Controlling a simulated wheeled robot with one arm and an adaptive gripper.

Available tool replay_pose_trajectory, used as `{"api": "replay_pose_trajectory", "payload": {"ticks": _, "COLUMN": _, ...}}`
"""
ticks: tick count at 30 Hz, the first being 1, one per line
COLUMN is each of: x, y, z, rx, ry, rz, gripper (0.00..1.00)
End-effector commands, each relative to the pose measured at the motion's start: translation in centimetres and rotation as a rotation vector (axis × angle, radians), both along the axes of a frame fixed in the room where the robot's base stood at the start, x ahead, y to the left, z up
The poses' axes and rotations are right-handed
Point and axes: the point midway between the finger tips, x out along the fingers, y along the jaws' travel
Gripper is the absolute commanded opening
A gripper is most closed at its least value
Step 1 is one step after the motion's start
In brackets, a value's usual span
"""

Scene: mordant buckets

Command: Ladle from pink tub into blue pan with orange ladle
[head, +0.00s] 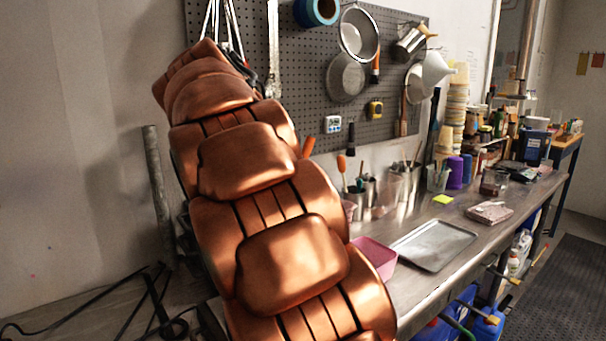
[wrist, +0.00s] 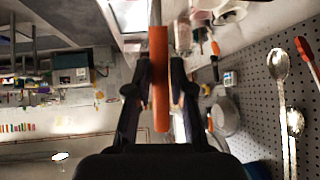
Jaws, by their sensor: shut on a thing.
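The orange ladle's handle (wrist: 160,80) stands in the middle of the wrist view, between the fingers of my gripper (wrist: 160,88), which is shut on it. Its thin metal shaft runs up out of the frame, so the bowl is not seen. In the head view my copper arm hides my gripper; an orange piece (head: 308,147) beside the arm may be the ladle's handle. The pink tub (head: 375,258) sits on the bench right of my arm, partly hidden by it. Its contents are not visible. I cannot make out the blue pan in either view.
A metal tray (head: 434,244) lies on the bench right of the tub. Cups of tools (head: 388,186) stand behind it along the wall. A grey pegboard (head: 300,75) holds strainers and other tools. A purple container (head: 455,172) and a yellow pad (head: 442,199) are farther right.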

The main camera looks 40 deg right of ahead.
Motion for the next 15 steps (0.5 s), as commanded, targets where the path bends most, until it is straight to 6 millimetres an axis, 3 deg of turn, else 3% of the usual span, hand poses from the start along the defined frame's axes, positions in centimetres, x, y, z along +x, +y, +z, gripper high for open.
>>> {"api": "replay_pose_trajectory", "payload": {"ticks": 15, "x": 0.3, "y": 3.2, "z": 0.8, "rx": -0.149, "ry": 0.010, "rz": 0.002, "gripper": 0.00}}
